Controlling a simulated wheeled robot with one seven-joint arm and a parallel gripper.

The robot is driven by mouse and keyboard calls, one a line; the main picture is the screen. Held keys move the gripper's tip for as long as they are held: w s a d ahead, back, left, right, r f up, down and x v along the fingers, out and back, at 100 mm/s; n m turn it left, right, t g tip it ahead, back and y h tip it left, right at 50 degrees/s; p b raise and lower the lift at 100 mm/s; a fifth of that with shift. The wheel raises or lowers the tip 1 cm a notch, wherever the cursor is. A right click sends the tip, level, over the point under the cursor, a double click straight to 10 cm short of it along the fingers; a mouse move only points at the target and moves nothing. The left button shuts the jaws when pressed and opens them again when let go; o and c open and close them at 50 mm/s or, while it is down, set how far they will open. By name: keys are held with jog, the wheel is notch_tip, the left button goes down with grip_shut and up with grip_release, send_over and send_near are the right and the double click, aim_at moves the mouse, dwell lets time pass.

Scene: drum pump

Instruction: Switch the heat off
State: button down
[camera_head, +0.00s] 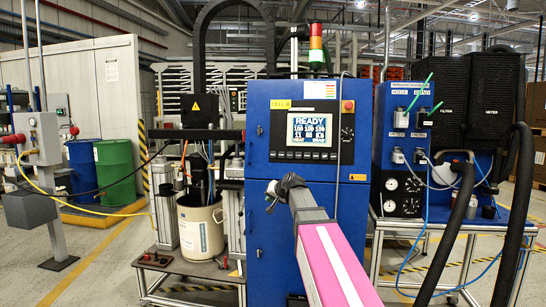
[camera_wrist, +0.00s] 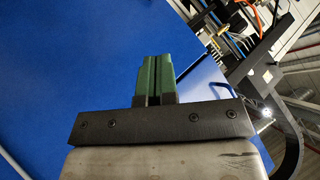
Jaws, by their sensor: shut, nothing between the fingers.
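The blue control cabinet (camera_head: 262,250) stands in the middle. Its screen (camera_head: 309,130) reads READY above rows of figures, with HEAT at the bottom left and a second word at the right. A row of small buttons (camera_head: 310,156) runs below the screen, too small to read. A red knob on yellow (camera_head: 348,106) and a dark rotary knob (camera_head: 348,133) sit right of the screen. My gripper (camera_head: 270,200) is in front of the cabinet, below the screen. In the wrist view its green fingers (camera_wrist: 154,75) are together and empty against blue panel.
A blue panel (camera_head: 392,100) with green-handled switches and gauges stands at the right, beside thick black hoses (camera_head: 512,215). A beige drum (camera_head: 201,228) stands left of the cabinet. A signal tower (camera_head: 315,45) rises above. Grey and orange cables (camera_wrist: 245,30) show in the wrist view.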

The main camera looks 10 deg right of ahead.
aim_at(272, 156)
jog(key=w+r+t+y, duration=0.1)
jog(key=w+r+t, duration=0.2)
jog(key=r, duration=1.4)
jog(key=shift+w+a+r+m+y, duration=0.15)
jog(key=shift+w+m+y, duration=0.15)
jog(key=shift+w+m, duration=0.15)
jog(key=shift+w, duration=0.1)
jog(key=shift+w+d+f, duration=0.3)
jog(key=shift+w+d, duration=0.15)
jog(key=shift+w, duration=0.9)
jog(key=shift+w+d+f, duration=0.25)
jog(key=shift+w+d, duration=0.2)
jog(key=shift+w, duration=0.85)
jog(key=shift+w+d+f, duration=0.3)
jog(key=shift+w+d, duration=0.15)
jog(key=shift+w, duration=0.9)
jog(key=shift+w, duration=0.1)
jog(key=shift+w+d, duration=0.15)
jog(key=shift+w, duration=0.15)
jog(key=shift+w+d+f, duration=0.1)
jog(key=shift+w+f, duration=0.05)
jog(key=shift+w, duration=0.25)
jog(key=shift+s, duration=0.1)
jog(key=shift+s+a, duration=0.25)
jog(key=shift+s, duration=0.45)
